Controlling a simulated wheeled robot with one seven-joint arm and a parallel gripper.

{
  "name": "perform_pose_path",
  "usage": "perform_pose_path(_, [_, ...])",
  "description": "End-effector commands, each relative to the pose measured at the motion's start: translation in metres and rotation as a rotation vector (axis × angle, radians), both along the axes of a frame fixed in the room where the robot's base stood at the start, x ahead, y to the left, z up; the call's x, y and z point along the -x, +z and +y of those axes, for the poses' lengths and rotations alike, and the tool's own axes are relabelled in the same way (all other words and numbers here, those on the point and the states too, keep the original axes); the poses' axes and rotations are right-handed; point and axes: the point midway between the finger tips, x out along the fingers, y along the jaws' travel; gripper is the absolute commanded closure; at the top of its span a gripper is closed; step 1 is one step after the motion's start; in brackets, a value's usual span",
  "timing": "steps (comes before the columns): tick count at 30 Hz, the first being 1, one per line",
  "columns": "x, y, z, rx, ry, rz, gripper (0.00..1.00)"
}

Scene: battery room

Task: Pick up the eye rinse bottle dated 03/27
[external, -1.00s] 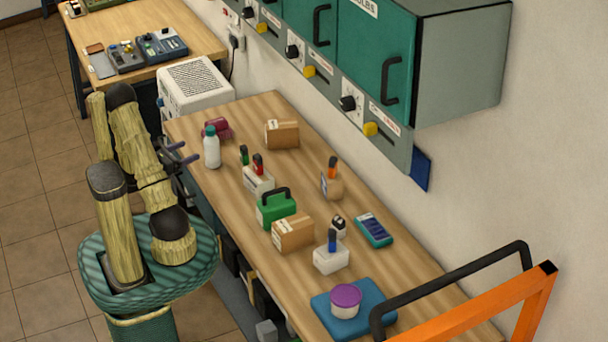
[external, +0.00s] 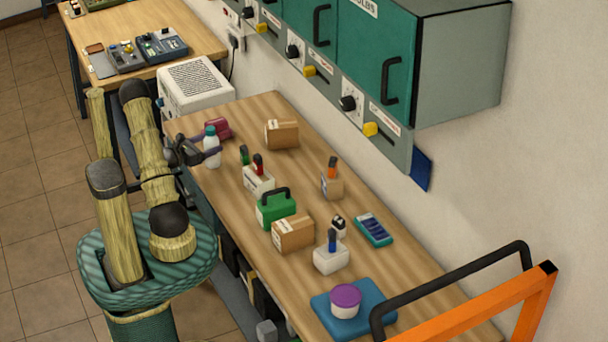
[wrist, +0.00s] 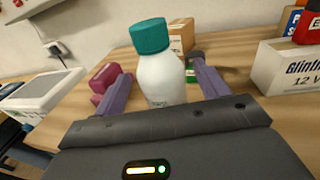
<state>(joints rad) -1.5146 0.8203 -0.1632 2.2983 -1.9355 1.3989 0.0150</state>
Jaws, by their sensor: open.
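A white bottle (external: 211,158) with a teal cap stands upright near the far left edge of the wooden bench. It also shows in the wrist view (wrist: 160,78), between my gripper's purple fingers; no date on it can be read. My gripper (external: 212,148) is open around the bottle. In the wrist view, my open gripper (wrist: 162,74) has one finger on each side of the bottle's body, with a visible gap at the left; contact on the right cannot be told.
A maroon object (external: 219,128) lies just behind the bottle. A cardboard box (external: 282,134), a white battery-like box (external: 258,180) and a green case (external: 276,208) stand to the right. A white vented unit (external: 196,84) stands at the bench's far end.

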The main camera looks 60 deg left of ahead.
Motion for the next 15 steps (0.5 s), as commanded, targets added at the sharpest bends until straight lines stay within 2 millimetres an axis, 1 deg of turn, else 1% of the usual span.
perform_pose_path(1, [-0.009,0.000,0.000,0.002,-0.004,-0.001,0.27])
perform_pose_path(3, [-0.020,-0.001,0.002,0.001,-0.003,-0.001,0.27])
perform_pose_path(6, [-0.030,-0.002,0.004,0.000,-0.002,-0.001,0.27])
perform_pose_path(15, [-0.032,-0.003,0.005,0.000,0.001,-0.001,0.27])
